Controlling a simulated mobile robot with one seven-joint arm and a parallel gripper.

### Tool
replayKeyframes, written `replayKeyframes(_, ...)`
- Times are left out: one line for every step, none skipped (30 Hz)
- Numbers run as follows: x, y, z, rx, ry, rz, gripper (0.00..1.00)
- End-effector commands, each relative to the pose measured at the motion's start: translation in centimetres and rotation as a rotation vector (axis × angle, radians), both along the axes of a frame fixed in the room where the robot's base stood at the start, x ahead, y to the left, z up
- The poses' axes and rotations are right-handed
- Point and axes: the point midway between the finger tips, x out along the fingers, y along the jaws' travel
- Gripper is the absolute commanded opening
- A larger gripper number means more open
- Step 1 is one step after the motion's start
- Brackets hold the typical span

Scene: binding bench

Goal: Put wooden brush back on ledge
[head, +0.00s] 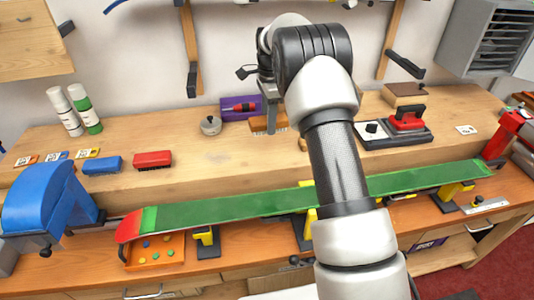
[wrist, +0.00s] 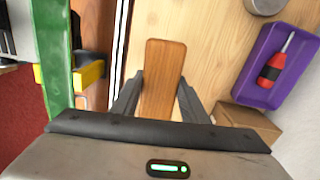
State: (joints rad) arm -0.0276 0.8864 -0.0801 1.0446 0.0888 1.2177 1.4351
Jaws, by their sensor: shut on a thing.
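The wooden brush (wrist: 164,70) is a brown wooden block in the wrist view, between the two fingers of my gripper (wrist: 158,97). My gripper is shut on it. In the head view the brush (head: 259,124) shows as an orange-brown strip with pale bristles below, partly hidden by my gripper and arm. It is at the back middle of the long light-wood ledge (head: 225,158). I cannot tell whether the bristles touch the ledge.
A purple tray (head: 228,106) with a red screwdriver and a round tin (head: 210,125) stand left of the brush. A long green ski (head: 240,207) lies along the front. The ledge's left-middle is clear.

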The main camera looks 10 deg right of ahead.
Motion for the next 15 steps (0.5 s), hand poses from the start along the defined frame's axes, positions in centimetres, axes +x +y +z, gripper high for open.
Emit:
replayKeyframes(0.5, 0.1, -0.2, -0.004, -0.002, -0.035, 0.19)
replayKeyframes(0.7, 0.2, -0.3, -0.005, 0.0, -0.053, 0.19)
replayKeyframes(0.8, 0.3, -0.7, -0.005, 0.001, -0.069, 0.19)
replayKeyframes(0.9, 0.3, -1.1, -0.005, 0.001, -0.078, 0.19)
replayKeyframes(0.9, 0.3, -1.6, -0.006, 0.001, -0.083, 0.19)
replayKeyframes(0.9, 0.3, -2.4, -0.006, 0.003, -0.085, 0.19)
replayKeyframes(0.9, 0.3, -3.0, -0.006, 0.002, -0.085, 0.19)
replayKeyframes(0.9, 0.3, -3.5, -0.006, 0.002, -0.085, 0.19)
replayKeyframes(0.9, 0.2, -4.3, -0.006, 0.002, -0.085, 0.19)
replayKeyframes(0.9, 0.2, -4.8, -0.005, 0.001, -0.085, 0.19)
replayKeyframes(0.8, 0.2, -5.2, -0.005, 0.002, -0.084, 0.19)
replayKeyframes(0.9, 0.2, -5.7, -0.005, 0.0, -0.084, 0.19)
replayKeyframes(0.9, 0.3, -5.9, -0.005, -0.002, -0.084, 0.19)
replayKeyframes(0.9, 0.3, -6.1, -0.005, -0.002, -0.083, 0.19)
replayKeyframes(0.9, 0.3, -6.3, -0.005, -0.002, -0.083, 0.19)
